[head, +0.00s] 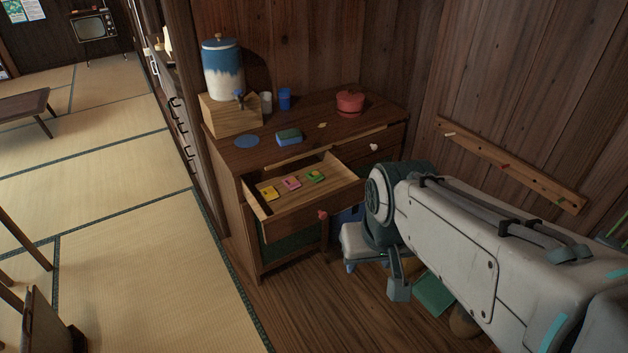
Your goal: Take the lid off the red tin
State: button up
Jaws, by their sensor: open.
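The red tin (350,107) stands upright at the back right of the wooden cabinet top. Its red lid (350,95) sits on it, with a small knob on top. My gripper (374,276) hangs low in front of the cabinet's right side, well below the cabinet top and apart from the tin. Its jaws are open, with nothing seen between them. My arm comes in from the right and hides part of the cabinet's right front.
An open drawer (331,199) with several small colourful packets juts from the cabinet (340,128). On top are a blue-and-white dispenser (223,72) on a wooden box, two cups, a blue sponge-like block (289,137) and a blue disc. A peg rail (510,163) is on the right wall.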

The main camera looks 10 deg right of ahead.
aim_at(351, 96)
jog(key=z, duration=0.3)
jog(key=i, duration=2.15)
jog(key=z, duration=0.05)
